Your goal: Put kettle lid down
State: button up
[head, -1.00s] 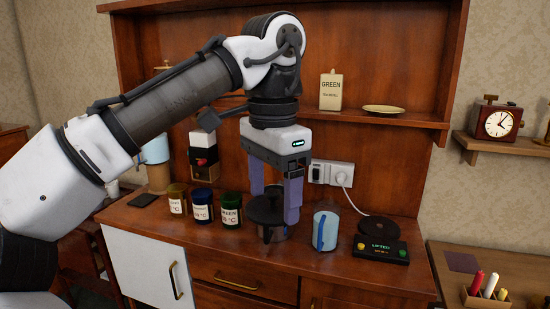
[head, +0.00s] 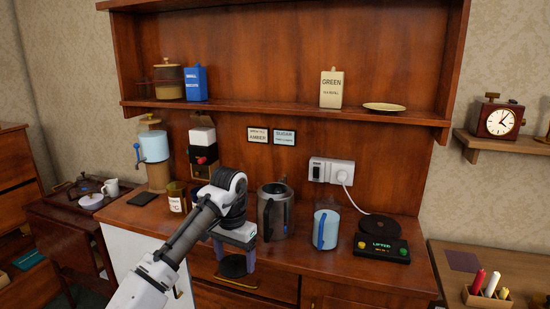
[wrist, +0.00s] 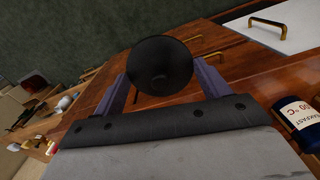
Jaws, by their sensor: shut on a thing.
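The dark round kettle lid (head: 232,268) is between the purple fingers of my gripper (head: 234,260), which is shut on it. In the head view they show low, against the drawer fronts below the counter edge. In the wrist view the lid (wrist: 160,62) fills the space between the fingers of my gripper (wrist: 160,82), its dark disc facing the camera. The grey kettle (head: 275,212) stands upright and uncovered on the counter (head: 300,258), behind and right of my gripper. My arm hides part of the counter and some tins.
A pale blue jug (head: 326,230) stands right of the kettle. A labelled tin (head: 177,198) and a dark slab (head: 143,199) are on the left. The counter's front right is clear.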

notch_tip(320, 180, down, 23)
jog(key=s+d+n, duration=0.2)
jog(key=d+n, duration=0.1)
jog(key=s+d+f+n, duration=0.1)
jog(key=s+d+f, duration=0.35)
jog(key=f, duration=0.55)
jog(key=s+d+f+n, duration=0.1)
jog(key=s+d+f, duration=0.2)
jog(key=s+f, duration=0.45)
jog(key=w+r+m, duration=0.3)
jog(key=w+r, duration=0.5)
jog(key=r, duration=0.5)
jog(key=shift+b, duration=0.3)
